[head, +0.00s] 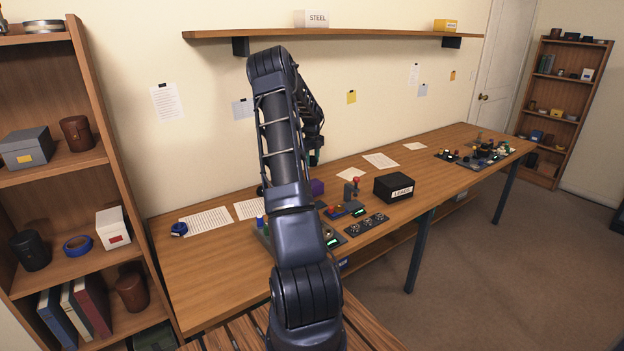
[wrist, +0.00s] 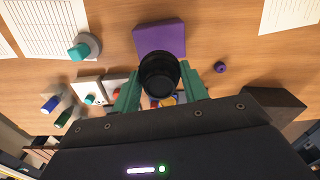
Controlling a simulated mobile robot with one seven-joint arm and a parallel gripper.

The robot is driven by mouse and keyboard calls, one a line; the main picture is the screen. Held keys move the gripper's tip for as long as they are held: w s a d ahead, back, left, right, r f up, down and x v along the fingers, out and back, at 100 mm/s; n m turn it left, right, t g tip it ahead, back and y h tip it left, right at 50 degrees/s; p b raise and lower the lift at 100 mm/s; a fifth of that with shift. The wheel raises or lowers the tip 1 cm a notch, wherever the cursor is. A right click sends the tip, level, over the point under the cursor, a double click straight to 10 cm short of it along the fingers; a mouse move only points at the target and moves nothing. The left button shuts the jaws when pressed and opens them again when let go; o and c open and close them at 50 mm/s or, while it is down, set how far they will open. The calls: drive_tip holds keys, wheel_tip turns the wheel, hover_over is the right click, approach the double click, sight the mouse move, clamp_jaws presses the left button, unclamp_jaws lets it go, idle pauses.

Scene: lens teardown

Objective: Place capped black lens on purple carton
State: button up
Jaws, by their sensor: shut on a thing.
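The capped black lens (wrist: 159,74) is between the two green fingers of my gripper (wrist: 160,88) in the wrist view. My gripper is shut on it, and the lens is seen end-on. The purple carton (wrist: 159,36) lies just beyond the lens in that view, and the lens overlaps its near edge in the picture. Whether they touch cannot be told. In the head view the purple carton (head: 317,187) shows beside my arm on the workbench. There my arm hides most of the area around it, and the lens cannot be made out.
A black box with a white label (head: 393,187) stands right of the carton on the workbench (head: 200,262). A small purple round piece (wrist: 220,67) lies right of the carton in the wrist view. A teal-knobbed piece (wrist: 84,48) stands left. Paper sheets lie behind.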

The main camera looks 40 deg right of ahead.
drive_tip(key=shift+f, duration=4.8)
drive_tip(key=shift+f, duration=0.15)
drive_tip(key=o, duration=1.1)
drive_tip(key=shift+c, duration=0.2)
